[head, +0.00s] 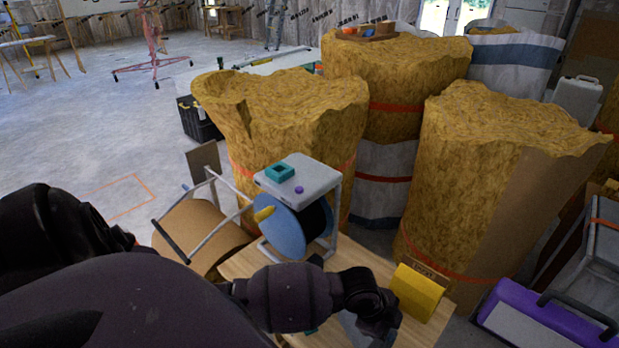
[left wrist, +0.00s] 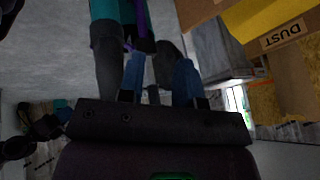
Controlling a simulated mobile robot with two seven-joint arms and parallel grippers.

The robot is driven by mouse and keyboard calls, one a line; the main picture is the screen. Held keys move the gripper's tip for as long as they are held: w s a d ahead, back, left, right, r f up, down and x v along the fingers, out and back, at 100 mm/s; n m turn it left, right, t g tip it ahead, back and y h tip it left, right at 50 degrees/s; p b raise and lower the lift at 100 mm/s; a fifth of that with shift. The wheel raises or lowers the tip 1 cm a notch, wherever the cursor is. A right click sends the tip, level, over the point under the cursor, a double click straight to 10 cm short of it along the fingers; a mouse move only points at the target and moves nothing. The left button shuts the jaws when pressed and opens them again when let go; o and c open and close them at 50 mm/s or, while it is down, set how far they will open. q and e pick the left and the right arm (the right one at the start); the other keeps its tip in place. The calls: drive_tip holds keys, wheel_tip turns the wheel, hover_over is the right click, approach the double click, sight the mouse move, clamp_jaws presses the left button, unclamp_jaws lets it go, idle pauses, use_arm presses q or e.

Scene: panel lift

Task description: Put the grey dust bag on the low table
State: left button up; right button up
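The wooden low table (head: 385,268) stands at the lower middle of the head view. A yellow object with a brown card (head: 418,290) sits at its right end. In the left wrist view that yellow object (left wrist: 260,20) shows at the upper right, its card reading DUST. A grey surface (head: 355,326) shows beside my left gripper (head: 378,318); I cannot tell whether it is the grey dust bag. The gripper is low over the table's front, left of the yellow object. Its blue fingers (left wrist: 158,80) are apart in the wrist view, with nothing clearly held. My right gripper is not visible.
A blue spool (head: 283,224) in a white-topped frame stands at the table's back left. A brown roll (head: 195,235) is left of it. Tall yellow insulation rolls (head: 285,115) crowd behind. A purple case (head: 535,322) is at the lower right. Open floor (head: 90,130) lies left.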

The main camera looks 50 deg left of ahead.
use_arm(q)
drive_tip(key=s+a+f+n+t+y, duration=0.1)
drive_tip(key=s+a+n+t+y, duration=0.1)
drive_tip(key=s+a+n, duration=0.3)
drive_tip(key=s+a+n+t+y, duration=0.2)
drive_tip(key=s+a+n+t, duration=0.3)
drive_tip(key=s+n, duration=0.4)
drive_tip(key=shift+s+f, duration=0.3)
drive_tip(key=shift+f, duration=0.05)
drive_tip(key=shift+a, duration=0.1)
